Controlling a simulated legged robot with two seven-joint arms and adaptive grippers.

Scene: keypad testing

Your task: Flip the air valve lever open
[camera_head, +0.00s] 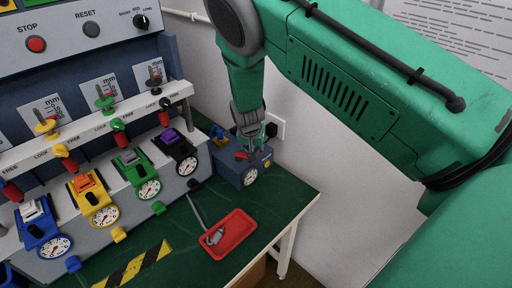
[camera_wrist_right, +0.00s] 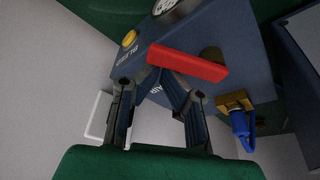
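The air unit is a dark blue box (camera_head: 228,172) with a round gauge, at the back right corner of the green table. Its red lever (camera_head: 241,155) shows on top, partly behind my right gripper (camera_head: 247,140), which hangs down from above. In the right wrist view the red lever (camera_wrist_right: 188,63) lies crosswise just beyond the fingertips of my right gripper (camera_wrist_right: 148,82). The fingers are apart with nothing seen held between them. Whether a fingertip touches the lever I cannot tell. The box (camera_wrist_right: 205,92) bears partly hidden lettering. My left gripper is not in view.
A yellow button (camera_wrist_right: 129,38) and a blue-and-brass fitting (camera_wrist_right: 238,115) sit on the box. A red tray (camera_head: 243,225) lies in front of it. A keypad console with coloured gauge units (camera_head: 131,168) stands left. A wall outlet (camera_head: 275,126) is close behind.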

